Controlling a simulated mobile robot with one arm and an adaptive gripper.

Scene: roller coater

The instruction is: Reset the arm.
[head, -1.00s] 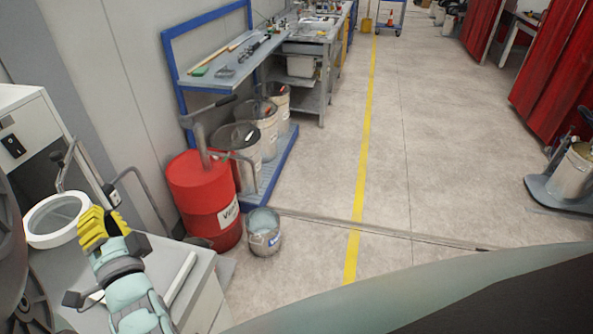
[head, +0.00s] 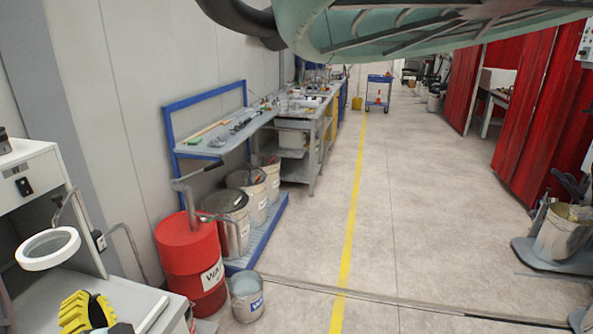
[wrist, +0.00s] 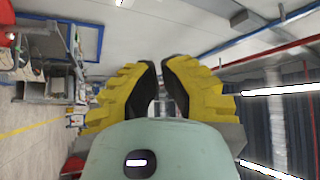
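My gripper (head: 88,312) shows at the lower left of the head view, its yellow fingers beside the white bench. It is cut off by the bottom edge. In the wrist view, the two yellow fingers with black pads (wrist: 163,68) stand apart with a narrow gap and nothing between them.
A white bench with a ring-shaped magnifier lamp (head: 48,248) is close at the left. A red drum (head: 190,262), a bucket (head: 246,297) and a blue-framed workbench (head: 215,140) line the wall. The floor (head: 430,220) right of them is clear.

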